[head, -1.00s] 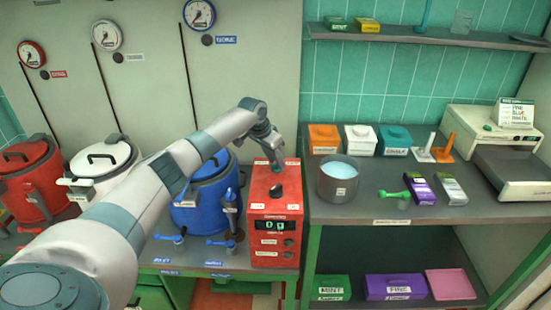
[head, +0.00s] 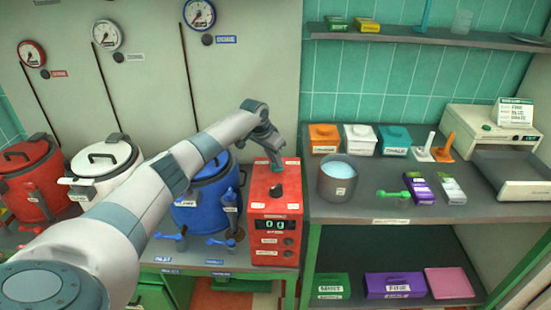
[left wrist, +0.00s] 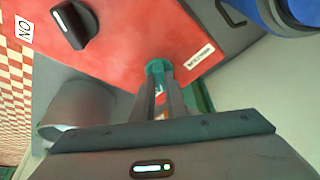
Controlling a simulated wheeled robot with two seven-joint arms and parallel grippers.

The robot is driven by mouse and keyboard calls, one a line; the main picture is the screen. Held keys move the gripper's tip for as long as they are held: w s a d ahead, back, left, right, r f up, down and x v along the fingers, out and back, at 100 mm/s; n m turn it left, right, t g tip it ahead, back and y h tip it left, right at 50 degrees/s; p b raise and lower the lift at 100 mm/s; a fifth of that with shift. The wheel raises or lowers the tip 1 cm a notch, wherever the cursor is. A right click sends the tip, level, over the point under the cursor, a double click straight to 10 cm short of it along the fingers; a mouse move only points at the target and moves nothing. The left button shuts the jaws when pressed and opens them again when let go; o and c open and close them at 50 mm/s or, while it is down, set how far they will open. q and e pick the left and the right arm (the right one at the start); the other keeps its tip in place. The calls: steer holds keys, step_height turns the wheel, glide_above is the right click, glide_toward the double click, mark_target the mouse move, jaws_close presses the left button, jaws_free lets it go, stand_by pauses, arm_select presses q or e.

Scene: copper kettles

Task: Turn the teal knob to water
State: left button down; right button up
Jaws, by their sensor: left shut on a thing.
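The teal knob (left wrist: 158,68) sits on the red control box (left wrist: 120,60) in the left wrist view. My left gripper (left wrist: 160,90) is shut on it, with a finger on each side. In the head view the red box (head: 275,215) stands on the bench, and my left gripper (head: 276,165) reaches down at its top edge; there the knob is hidden or too small to make out. A label beside the knob (left wrist: 200,57) is too small to read surely. My right gripper is in neither view.
A black knob (head: 275,191) and a small display (head: 276,225) are on the box front. A blue kettle (head: 205,205) stands close left of the box. A grey pot (head: 338,182) stands on the counter to the right.

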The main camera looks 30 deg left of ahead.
arm_select(q)
steer(key=n+p, duration=0.1)
steer(key=p, duration=0.1)
steer(key=n+y+p, duration=0.1)
steer(key=n+p, duration=0.3)
steer(key=shift+d+r+y+p, duration=0.3)
steer(key=shift+y, duration=0.1)
steer(key=shift+w+n+g+y+p, duration=0.1)
steer(key=shift+n+g+y+p, duration=0.25)
steer(key=shift+n+p, duration=0.55)
steer(key=shift+d+f+n+y+p, duration=0.15)
steer(key=shift+n+y+p, duration=0.2)
steer(key=shift+n, duration=0.55)
steer(key=shift+n+g+y, duration=0.3)
steer(key=shift+n+g, duration=0.05)
steer(key=shift+n, duration=0.65)
steer(key=n, duration=0.2)
steer(key=shift+w+f+n+g+y, duration=0.15)
steer(key=shift+f+n+g+y, duration=0.05)
steer(key=shift+n+g+y, duration=0.1)
steer(key=n+g+b, duration=0.1)
steer(key=n+b, duration=0.1)
steer(key=n, duration=0.1)
steer(key=shift+w+y+b, duration=0.1)
steer(key=shift+y+b, duration=0.2)
steer(key=shift+r+n+g+b, duration=0.1)
steer(key=shift+n+g+b, duration=0.2)
steer(key=shift+n+b, duration=0.3)
